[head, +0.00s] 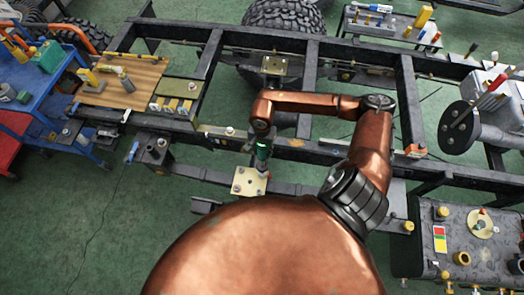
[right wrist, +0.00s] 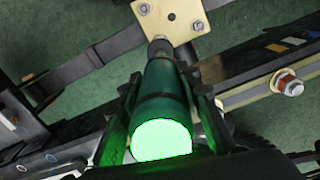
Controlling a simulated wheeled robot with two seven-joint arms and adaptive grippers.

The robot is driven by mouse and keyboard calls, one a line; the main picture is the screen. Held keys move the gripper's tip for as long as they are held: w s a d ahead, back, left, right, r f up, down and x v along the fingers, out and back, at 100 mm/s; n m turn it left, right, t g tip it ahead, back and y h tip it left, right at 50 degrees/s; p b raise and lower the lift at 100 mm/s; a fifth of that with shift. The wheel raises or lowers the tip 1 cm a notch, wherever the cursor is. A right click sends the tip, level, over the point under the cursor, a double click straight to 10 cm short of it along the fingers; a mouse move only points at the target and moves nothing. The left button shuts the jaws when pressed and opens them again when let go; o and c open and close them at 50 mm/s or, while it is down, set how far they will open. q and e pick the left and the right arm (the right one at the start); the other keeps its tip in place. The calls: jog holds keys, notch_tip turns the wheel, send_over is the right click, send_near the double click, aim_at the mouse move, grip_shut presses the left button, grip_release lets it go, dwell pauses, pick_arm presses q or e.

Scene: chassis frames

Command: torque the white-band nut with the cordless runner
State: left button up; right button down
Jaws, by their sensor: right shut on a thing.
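The cordless runner (head: 262,152) is a dark green cylinder with a bright green glowing end. My right gripper (right wrist: 165,105) is shut around its body, a finger on each side. In the right wrist view the runner's dark nose points at the edge of a cream plate (right wrist: 178,14); whether they touch I cannot tell. The plate (head: 240,188) carries small studs. A nut with a pale silver tip and an orange-brown collar (right wrist: 288,83) sits on a cream strip beside the runner; I cannot tell whether it is the white-band nut. My left gripper is not in view.
Dark chassis rails (head: 330,50) run around the runner. A wooden board with tools (head: 125,80) and a blue cart (head: 30,90) stand at left. A grey case (head: 470,250) is at lower right. Green floor (head: 60,220) is clear at lower left.

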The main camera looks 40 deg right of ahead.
jog(key=shift+s, duration=0.1)
jog(key=shift+r+p, duration=0.5)
jog(key=shift+r, duration=1.05)
jog(key=shift+r+p, duration=1.2)
jog(key=shift+r, duration=1.35)
